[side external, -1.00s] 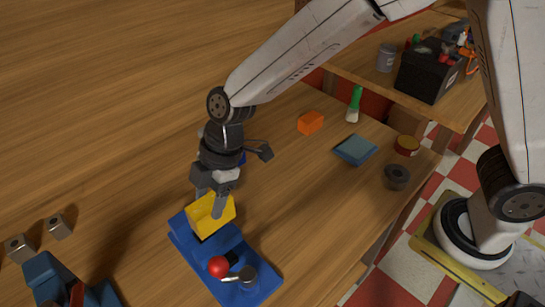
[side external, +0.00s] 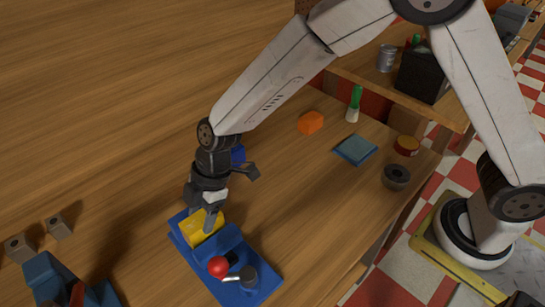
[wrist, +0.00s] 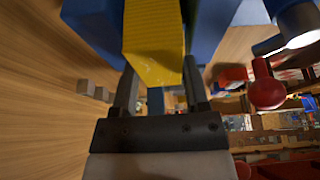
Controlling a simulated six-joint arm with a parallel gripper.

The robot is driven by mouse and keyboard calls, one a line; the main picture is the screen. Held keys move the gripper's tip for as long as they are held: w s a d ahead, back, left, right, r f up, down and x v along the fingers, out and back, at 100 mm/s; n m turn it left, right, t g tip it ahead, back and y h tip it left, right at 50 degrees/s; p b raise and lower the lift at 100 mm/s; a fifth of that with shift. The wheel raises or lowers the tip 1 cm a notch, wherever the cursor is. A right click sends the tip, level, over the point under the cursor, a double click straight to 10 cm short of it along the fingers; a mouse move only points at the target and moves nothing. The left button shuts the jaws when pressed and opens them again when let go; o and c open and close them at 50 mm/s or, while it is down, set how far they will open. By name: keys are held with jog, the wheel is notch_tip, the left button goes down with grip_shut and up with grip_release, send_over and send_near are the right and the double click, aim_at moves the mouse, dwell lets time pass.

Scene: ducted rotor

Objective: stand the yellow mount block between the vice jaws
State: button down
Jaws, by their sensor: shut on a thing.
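The yellow mount block (side external: 197,231) is held in my gripper (side external: 204,219), whose fingers are closed on its two sides. The block sits low at the blue vice (side external: 262,286), in the gap between its jaws as seen from the side; whether its bottom touches the vice is hidden. In the wrist view the yellow block (wrist: 154,45) stands between my gripper's fingers (wrist: 159,88), with blue jaw faces to its left and right. The vice's red-knobbed lever (side external: 218,266) is on its near side.
Two grey metal blocks (side external: 60,226) and another blue device (side external: 60,282) are at the lower left. An orange block (side external: 311,122), green-handled brush (side external: 354,104), blue-grey pad (side external: 356,149) and dark ring (side external: 396,177) lie right. Bare wood lies behind the vice.

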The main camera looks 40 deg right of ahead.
jog(key=shift+f, duration=0.35)
jog(key=shift+c, duration=0.5)
grip_release()
jog(key=shift+r, duration=0.2)
jog(key=v, duration=1.2)
jog(key=s+d+f+m+t+h, duration=0.1)
jog(key=s+d+f+m, duration=0.1)
jog(key=d+m, duration=0.4)
jog(key=s+d+f+m+h, duration=0.2)
jog(key=s+d+m, duration=0.2)
jog(key=d, duration=0.7)
jog(key=s+d+f+m+t+h, duration=0.1)
jog(key=s+d+m, duration=0.3)
jog(key=d+m, duration=0.4)
jog(key=shift+d+f+t+h, duration=0.3)
jog(key=shift+d+f, duration=0.2)
jog(key=shift+f, duration=0.2)
